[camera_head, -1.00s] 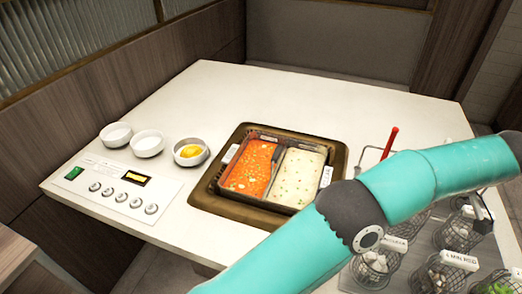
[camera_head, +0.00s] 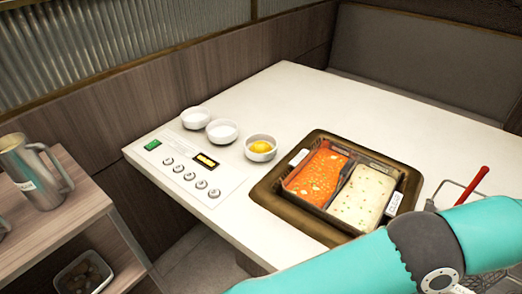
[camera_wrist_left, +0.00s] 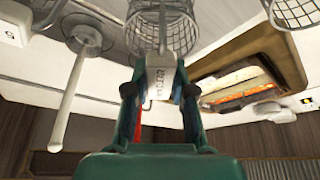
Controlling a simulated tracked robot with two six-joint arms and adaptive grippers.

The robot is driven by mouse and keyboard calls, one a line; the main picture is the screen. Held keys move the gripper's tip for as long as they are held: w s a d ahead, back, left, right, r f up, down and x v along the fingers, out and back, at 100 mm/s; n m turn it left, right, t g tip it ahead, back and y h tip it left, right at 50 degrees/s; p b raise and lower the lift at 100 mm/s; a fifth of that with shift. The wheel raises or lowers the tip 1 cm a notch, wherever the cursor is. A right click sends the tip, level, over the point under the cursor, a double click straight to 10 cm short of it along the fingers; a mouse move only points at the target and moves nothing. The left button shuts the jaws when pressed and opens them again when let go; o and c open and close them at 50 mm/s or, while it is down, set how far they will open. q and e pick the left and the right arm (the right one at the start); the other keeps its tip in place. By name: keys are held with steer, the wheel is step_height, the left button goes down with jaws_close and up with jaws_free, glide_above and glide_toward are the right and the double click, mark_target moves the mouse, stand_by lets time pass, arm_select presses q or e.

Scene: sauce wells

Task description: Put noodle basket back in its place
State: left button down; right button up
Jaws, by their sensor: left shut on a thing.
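A wire mesh basket (camera_wrist_left: 160,28) is at the top middle of the left wrist view. It has a pale labelled tab (camera_wrist_left: 160,76) whose lettering I cannot read for sure. My left gripper (camera_wrist_left: 160,88) is shut on this tab, with one finger on each side. In the head view my teal left arm crosses the lower right corner, and its gripper is outside the picture. The basket's place cannot be made out for sure. My right gripper is not in view.
A two-part pot (camera_head: 340,225) with orange and white broth sits in a brown frame on the white table (camera_head: 300,90). A wire thing with a red handle (camera_head: 472,186) is beside it. Several bowls (camera_head: 222,131) stand near a control panel. A metal pitcher (camera_head: 35,170) stands on a shelf.

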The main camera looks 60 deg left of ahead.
arm_select(q)
steer(key=shift+f, duration=0.15)
steer(key=shift+c, duration=0.5)
jaws_free()
stand_by(0.4)
step_height(320, 180, up, 11)
steer(key=p, duration=1.1)
stand_by(0.6)
